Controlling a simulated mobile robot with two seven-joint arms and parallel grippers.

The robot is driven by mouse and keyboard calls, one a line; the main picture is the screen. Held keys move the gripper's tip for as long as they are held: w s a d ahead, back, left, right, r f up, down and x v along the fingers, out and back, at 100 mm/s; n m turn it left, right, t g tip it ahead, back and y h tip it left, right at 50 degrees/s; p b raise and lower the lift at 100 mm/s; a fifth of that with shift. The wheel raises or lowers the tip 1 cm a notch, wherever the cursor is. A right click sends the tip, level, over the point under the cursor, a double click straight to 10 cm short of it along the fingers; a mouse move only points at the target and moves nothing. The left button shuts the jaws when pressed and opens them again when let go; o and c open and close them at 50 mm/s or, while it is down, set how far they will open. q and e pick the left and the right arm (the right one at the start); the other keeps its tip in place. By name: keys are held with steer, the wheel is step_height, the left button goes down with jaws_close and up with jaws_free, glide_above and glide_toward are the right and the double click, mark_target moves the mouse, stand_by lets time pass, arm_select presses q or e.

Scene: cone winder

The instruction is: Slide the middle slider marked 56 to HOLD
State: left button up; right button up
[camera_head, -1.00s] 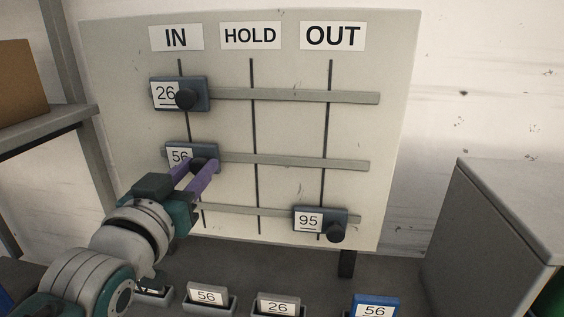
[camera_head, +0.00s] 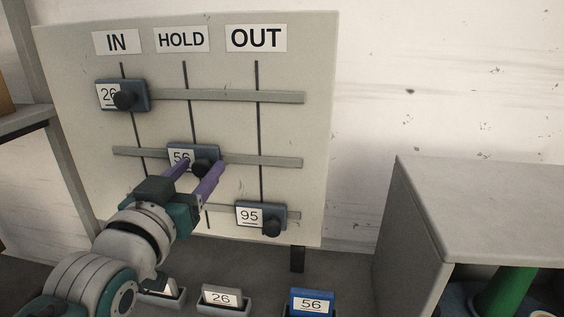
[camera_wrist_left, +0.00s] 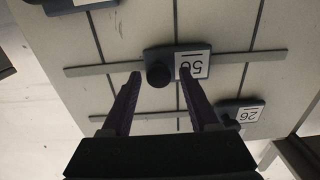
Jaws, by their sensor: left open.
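The middle slider marked 56 (camera_head: 180,156) is a blue-grey block with a white label and a dark round knob, on the middle rail (camera_head: 262,159). It sits across the vertical line under the HOLD sign (camera_head: 182,39). In the left wrist view the slider (camera_wrist_left: 193,65) appears upside down, with that line meeting it near its middle. My left gripper (camera_head: 199,170) has purple fingers and is open. In the left wrist view its fingertips (camera_wrist_left: 159,73) stand on either side of the knob, with a gap at each side.
Slider 26 (camera_head: 139,95) is at IN on the top rail. Slider 95 (camera_head: 247,216) is at OUT on the lower rail. Number blocks, including a blue 56 (camera_head: 312,302), stand below the board (camera_head: 322,125). A grey cabinet (camera_head: 480,205) stands at the right.

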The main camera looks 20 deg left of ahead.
arm_select(q)
steer(key=v, duration=1)
stand_by(0.6)
